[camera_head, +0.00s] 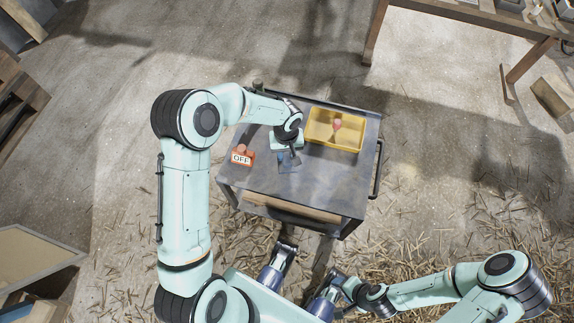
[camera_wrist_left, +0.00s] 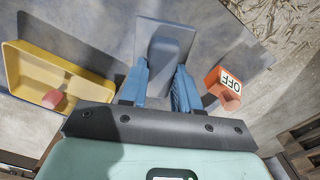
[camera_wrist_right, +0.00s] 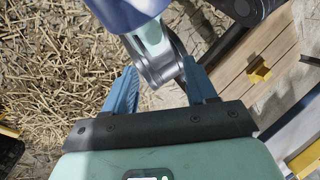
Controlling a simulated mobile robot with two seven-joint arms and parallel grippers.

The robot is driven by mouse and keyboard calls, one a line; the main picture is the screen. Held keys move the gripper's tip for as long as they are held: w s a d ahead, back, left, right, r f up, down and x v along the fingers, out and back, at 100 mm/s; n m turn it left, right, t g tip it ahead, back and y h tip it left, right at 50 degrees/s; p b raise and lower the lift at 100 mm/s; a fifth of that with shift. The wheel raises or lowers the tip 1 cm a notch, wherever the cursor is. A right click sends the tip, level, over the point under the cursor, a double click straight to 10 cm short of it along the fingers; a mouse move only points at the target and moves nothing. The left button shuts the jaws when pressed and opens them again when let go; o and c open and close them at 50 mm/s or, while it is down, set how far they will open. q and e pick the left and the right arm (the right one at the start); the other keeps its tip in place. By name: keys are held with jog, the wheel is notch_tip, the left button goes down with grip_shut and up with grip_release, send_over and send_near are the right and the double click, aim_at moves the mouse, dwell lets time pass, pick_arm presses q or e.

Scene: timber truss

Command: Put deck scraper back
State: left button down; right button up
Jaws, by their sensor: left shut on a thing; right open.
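The deck scraper (camera_wrist_left: 165,47), a grey-blue tool with a broad flat plate and a raised handle, is between the fingers of my left gripper (camera_wrist_left: 162,75) in the left wrist view. The left gripper is shut on its handle. In the head view the left gripper (camera_head: 287,155) is over the middle of the grey cart top (camera_head: 325,180) and partly hides the scraper. I cannot tell whether the scraper touches the top. My right gripper (camera_wrist_right: 157,80) is open with nothing held, low by my own body, away from the cart.
A yellow tray (camera_head: 312,141) with a pink-red object (camera_head: 337,125) inside is on the cart's far right. An orange block marked OFF (camera_head: 242,157) stands on the cart's left. A wooden table (camera_head: 475,16) is at the back right. Straw covers the floor in front.

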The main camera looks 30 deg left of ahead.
pick_arm(q)
notch_tip(320, 180, down, 9)
jog(key=shift+r+b, duration=0.15)
jog(key=shift+b, duration=0.55)
pick_arm(e)
jog(key=shift+w+d+f+t, duration=0.2)
jog(key=shift+w+d+f, duration=0.1)
jog(key=shift+w+f, duration=0.3)
jog(key=shift+w+d+f+t, duration=0.25)
jog(key=shift+w+f, duration=0.15)
jog(key=shift+w, duration=0.25)
pick_arm(q)
jog(key=c, duration=0.8)
grip_release()
jog(key=shift+r, duration=0.1)
